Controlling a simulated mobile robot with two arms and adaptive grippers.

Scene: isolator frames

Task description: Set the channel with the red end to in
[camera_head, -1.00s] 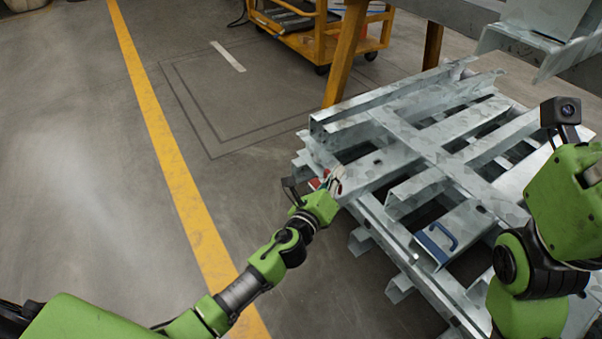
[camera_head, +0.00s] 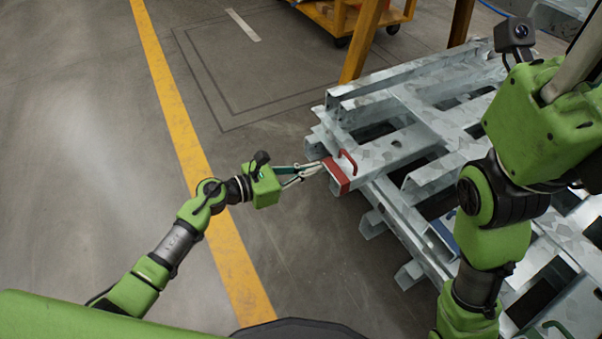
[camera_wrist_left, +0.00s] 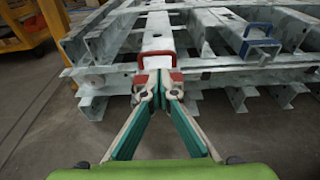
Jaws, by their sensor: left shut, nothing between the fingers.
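The channel with the red end (camera_head: 338,178) lies in the stack of galvanized steel channels. Its red end has a red handle standing up and faces my left gripper (camera_head: 319,167). The left gripper is shut and empty, its fingertips right at the red end's outer face; whether they touch I cannot tell. In the left wrist view, the shut fingertips (camera_wrist_left: 160,90) cover part of the red end, and the red handle (camera_wrist_left: 157,55) shows just above them. My right gripper (camera_head: 578,55) is only partly in view at the upper right, cut off by the edge.
A blue end with a handle (camera_wrist_left: 258,38) is on another channel to the right. A green handle (camera_head: 556,328) shows at the lower right. An orange post (camera_head: 365,45) and a yellow cart (camera_head: 345,15) stand behind the stack. The floor to the left is clear.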

